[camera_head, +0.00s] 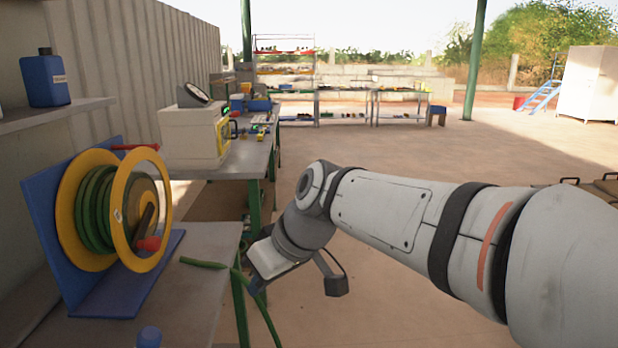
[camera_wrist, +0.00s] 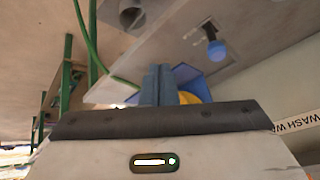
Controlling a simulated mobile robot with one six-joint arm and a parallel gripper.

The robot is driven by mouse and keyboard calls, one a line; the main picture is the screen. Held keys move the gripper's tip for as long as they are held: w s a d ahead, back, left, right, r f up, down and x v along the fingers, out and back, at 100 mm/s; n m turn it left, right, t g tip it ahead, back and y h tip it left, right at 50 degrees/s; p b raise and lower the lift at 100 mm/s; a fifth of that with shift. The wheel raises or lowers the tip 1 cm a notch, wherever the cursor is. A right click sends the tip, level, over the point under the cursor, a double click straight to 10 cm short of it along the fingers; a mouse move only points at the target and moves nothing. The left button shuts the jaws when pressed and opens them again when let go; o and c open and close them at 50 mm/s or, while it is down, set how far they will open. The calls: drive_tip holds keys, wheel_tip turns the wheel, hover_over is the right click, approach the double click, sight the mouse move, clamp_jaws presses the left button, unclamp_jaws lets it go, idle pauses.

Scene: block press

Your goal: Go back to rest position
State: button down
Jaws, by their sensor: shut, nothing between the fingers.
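My arm (camera_head: 400,215) reaches in from the right in the head view and bends down beside the near table's right edge. My gripper (camera_head: 256,288) is at its end, low by that edge, and its fingertips are hard to make out there. In the wrist view my gripper (camera_wrist: 159,72) shows two grey-blue fingers shut together with nothing between them. A green hose (camera_head: 262,312) hangs over the table edge close to my gripper. It also shows in the wrist view (camera_wrist: 84,35).
The near table (camera_head: 205,270) carries a yellow hose reel (camera_head: 72,215) on a blue stand (camera_head: 125,290) and a blue cap (camera_head: 149,337). A bench (camera_head: 245,155) behind holds a beige machine (camera_head: 190,135). The concrete floor (camera_head: 430,155) beyond my arm is open.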

drive_tip(key=s+d+m+h+p, duration=0.3)
drive_tip(key=s+d+m+p, duration=0.2)
drive_tip(key=d, duration=0.7)
drive_tip(key=s+d+m+h+p, duration=0.3)
drive_tip(key=s+d+m+p, duration=0.2)
drive_tip(key=d, duration=0.6)
drive_tip(key=shift+d+p, duration=0.35)
drive_tip(key=shift+r, duration=0.1)
